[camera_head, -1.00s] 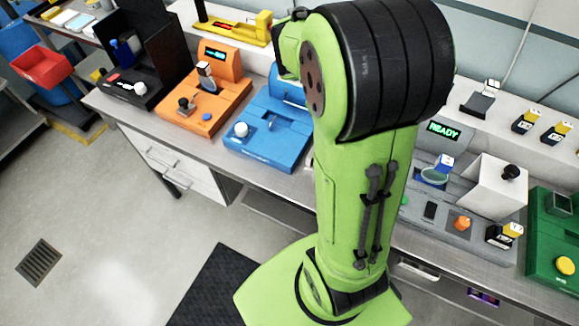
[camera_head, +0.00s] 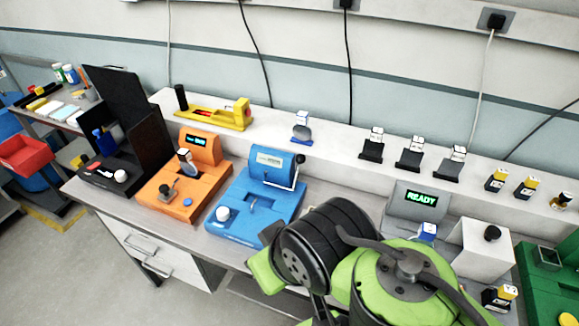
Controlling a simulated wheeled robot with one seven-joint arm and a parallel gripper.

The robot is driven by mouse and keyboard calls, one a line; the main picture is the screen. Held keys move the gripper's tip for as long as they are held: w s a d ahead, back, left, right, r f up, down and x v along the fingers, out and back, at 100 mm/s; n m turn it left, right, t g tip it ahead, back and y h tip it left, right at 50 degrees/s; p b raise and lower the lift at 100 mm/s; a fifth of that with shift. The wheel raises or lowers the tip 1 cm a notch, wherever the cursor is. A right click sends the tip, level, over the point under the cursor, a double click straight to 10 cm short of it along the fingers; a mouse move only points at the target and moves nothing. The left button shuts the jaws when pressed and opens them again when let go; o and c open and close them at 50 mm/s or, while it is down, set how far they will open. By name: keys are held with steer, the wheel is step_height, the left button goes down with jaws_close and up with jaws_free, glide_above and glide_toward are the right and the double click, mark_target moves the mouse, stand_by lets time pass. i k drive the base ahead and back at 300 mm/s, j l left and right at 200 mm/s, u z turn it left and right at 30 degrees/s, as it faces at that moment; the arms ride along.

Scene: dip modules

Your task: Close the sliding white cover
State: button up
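The sliding white cover (camera_head: 484,262) is a white box with a black knob on it. It sits at the right side of the grey module (camera_head: 405,208), whose screen reads READY. A small blue-and-white item (camera_head: 427,232) shows to the left of the cover, so the cover is not over it. The lower part of the grey module is hidden behind my green and black arm. My gripper is not visible; only arm links show at the bottom centre.
A blue module (camera_head: 285,203), an orange module (camera_head: 207,183) and a black module (camera_head: 110,180) stand to the left on the bench. A green module (camera_head: 540,283) stands at the right. Several small items line the shelf behind.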

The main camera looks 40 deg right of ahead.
mark_target(487, 253)
steer(key=k+j+z, duration=0.1)
steer(key=z, duration=2.85)
steer(key=l+u, duration=0.2)
steer(key=u, duration=0.2)
steer(key=l+u, duration=0.15)
steer(key=u, duration=0.2)
steer(key=l+u, duration=0.25)
steer(key=u, duration=0.15)
steer(key=l+u, duration=0.2)
steer(key=u, duration=0.2)
